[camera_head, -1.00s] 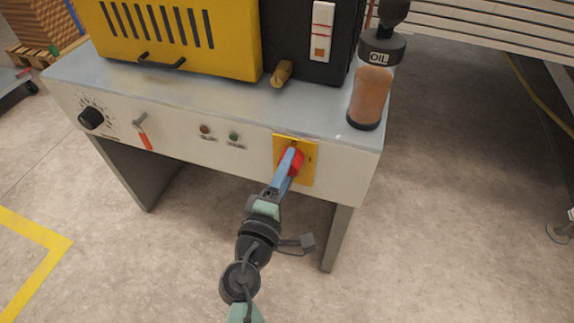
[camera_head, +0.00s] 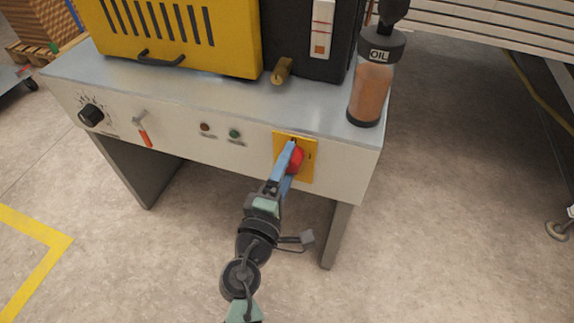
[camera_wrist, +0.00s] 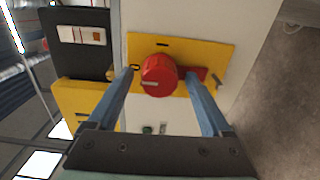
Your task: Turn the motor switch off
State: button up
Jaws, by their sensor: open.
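The motor switch is a round red knob (camera_head: 296,158) on a yellow plate (camera_head: 308,172) at the right end of the machine's front panel. In the wrist view the knob (camera_wrist: 158,76) shows a short pale line on its face, and dark marks sit on the plate (camera_wrist: 216,52) around it. My gripper (camera_head: 288,165) is at the plate with its blue fingers open. In the wrist view the fingers of my gripper (camera_wrist: 159,78) stand on either side of the knob, with a gap at least on the left. Contact on the right is unclear.
A black dial (camera_head: 91,115), a red-handled lever (camera_head: 144,134) and two small indicators (camera_head: 234,134) lie left on the panel. An oil bottle (camera_head: 370,90) stands on the tabletop above the switch. A table leg (camera_head: 338,235) is below. Open floor lies in front.

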jog(key=p+v, duration=0.1)
jog(key=v, duration=1.2)
jog(key=shift+w+r, duration=0.1)
